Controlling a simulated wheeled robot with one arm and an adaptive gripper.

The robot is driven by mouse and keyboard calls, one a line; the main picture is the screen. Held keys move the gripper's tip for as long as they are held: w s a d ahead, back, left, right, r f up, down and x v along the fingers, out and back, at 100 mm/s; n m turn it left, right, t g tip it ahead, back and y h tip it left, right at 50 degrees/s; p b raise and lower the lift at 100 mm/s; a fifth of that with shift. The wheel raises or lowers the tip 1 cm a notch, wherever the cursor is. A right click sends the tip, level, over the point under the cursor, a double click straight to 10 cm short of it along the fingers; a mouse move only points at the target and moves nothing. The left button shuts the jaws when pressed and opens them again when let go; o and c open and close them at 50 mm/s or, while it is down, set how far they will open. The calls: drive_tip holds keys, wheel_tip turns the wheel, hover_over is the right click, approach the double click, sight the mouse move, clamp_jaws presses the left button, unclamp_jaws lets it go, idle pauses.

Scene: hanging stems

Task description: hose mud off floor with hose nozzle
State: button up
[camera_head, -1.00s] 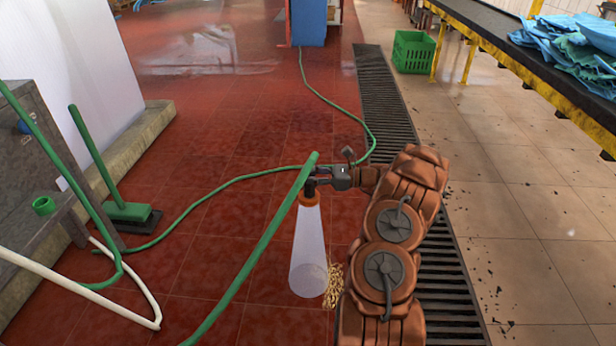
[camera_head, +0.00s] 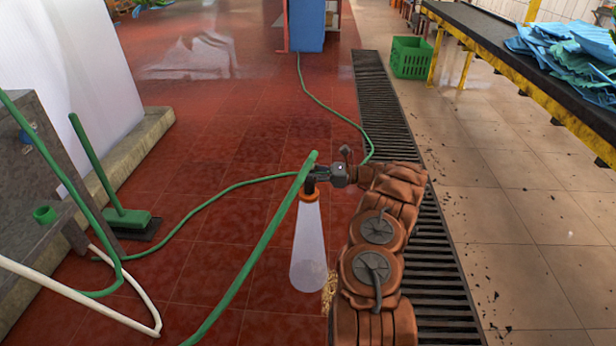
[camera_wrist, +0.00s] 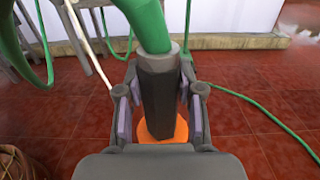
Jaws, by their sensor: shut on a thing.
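My gripper (camera_head: 325,178) is shut on the hose nozzle (camera_head: 309,190), a dark body with an orange tip and a green hose (camera_head: 262,240) at its top. In the wrist view the nozzle (camera_wrist: 159,95) stands between both fingers, its orange end (camera_wrist: 162,131) beyond them. A whitish water cone (camera_head: 308,250) sprays down from the tip onto the red tiled floor (camera_head: 220,125). A patch of tan mud (camera_head: 329,291) lies beside the foot of the spray, partly hidden by my arm.
A black drain grate (camera_head: 375,100) runs along the red floor's right side. Dark bits (camera_head: 480,205) are scattered on the beige tiles. A green broom (camera_head: 126,218), grey bench (camera_head: 40,180) and white pipe (camera_head: 90,297) stand left. A green crate (camera_head: 411,57) and conveyor (camera_head: 520,60) are right.

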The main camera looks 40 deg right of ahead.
drive_tip(key=shift+w+d+f+b, duration=0.2)
drive_tip(key=shift+w+d+b, duration=0.4)
drive_tip(key=shift+w+d, duration=0.6)
drive_tip(key=shift+w+d+r, duration=0.2)
drive_tip(key=shift+w+r, duration=0.05)
drive_tip(key=shift+w, duration=0.2)
drive_tip(key=b+v, duration=0.5)
drive_tip(key=v, duration=0.3)
drive_tip(key=shift+s+d, duration=0.25)
drive_tip(key=shift+d, duration=0.05)
idle(0.5)
drive_tip(key=shift+r+p, duration=0.1)
drive_tip(key=shift+p, duration=0.35)
idle(0.4)
drive_tip(key=shift+s+a+p, duration=0.15)
drive_tip(key=shift+s+p, duration=0.1)
drive_tip(key=shift+p, duration=0.5)
drive_tip(key=shift+s+a+p, duration=0.3)
drive_tip(key=shift+p, duration=0.6)
